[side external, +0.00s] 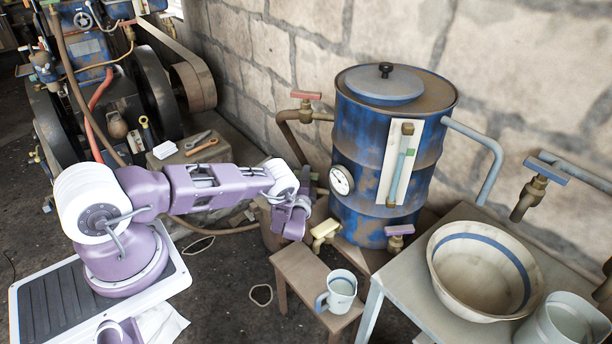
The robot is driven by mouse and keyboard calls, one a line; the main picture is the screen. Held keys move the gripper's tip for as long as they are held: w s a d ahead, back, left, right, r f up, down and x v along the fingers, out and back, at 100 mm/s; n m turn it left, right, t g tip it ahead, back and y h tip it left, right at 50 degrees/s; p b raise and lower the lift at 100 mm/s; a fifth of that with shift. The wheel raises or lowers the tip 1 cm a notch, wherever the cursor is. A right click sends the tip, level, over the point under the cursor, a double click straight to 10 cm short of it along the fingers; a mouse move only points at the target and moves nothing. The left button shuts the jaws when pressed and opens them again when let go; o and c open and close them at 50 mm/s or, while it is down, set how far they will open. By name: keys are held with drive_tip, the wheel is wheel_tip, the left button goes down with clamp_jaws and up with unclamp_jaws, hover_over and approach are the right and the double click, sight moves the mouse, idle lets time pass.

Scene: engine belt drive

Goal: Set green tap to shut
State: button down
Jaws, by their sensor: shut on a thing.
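My gripper (304,200) is at the left side of the blue drum (358,215), left of the round white gauge (341,180). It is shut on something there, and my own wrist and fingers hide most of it. A small greenish piece (313,176) shows just beside the fingers; it may be part of the green tap. No other green tap handle shows clearly, so I cannot tell which way the handle is turned.
A purple-handled tap (399,232) is on the drum front. A mug (341,290) stands on a low stool (296,265). A bowl (481,270) is on the right-hand table.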

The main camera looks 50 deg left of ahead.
drive_tip(key=shift+m+t+h, duration=0.3)
drive_tip(key=shift+h, duration=0.1)
drive_tip(key=m+t+h, duration=0.3)
drive_tip(key=m+h, duration=0.1)
drive_tip(key=h, duration=0.1)
drive_tip(key=shift+s+h, duration=0.1)
drive_tip(key=shift+h, duration=0.2)
drive_tip(key=shift+m+t+h, duration=0.8)
drive_tip(key=shift+m+h, duration=1.3)
drive_tip(key=shift+h, duration=0.9)
drive_tip(key=shift+m+h, duration=0.3)
drive_tip(key=shift+h, duration=0.2)
drive_tip(key=c, duration=1.4)
unclamp_jaws()
drive_tip(key=s, duration=0.7)
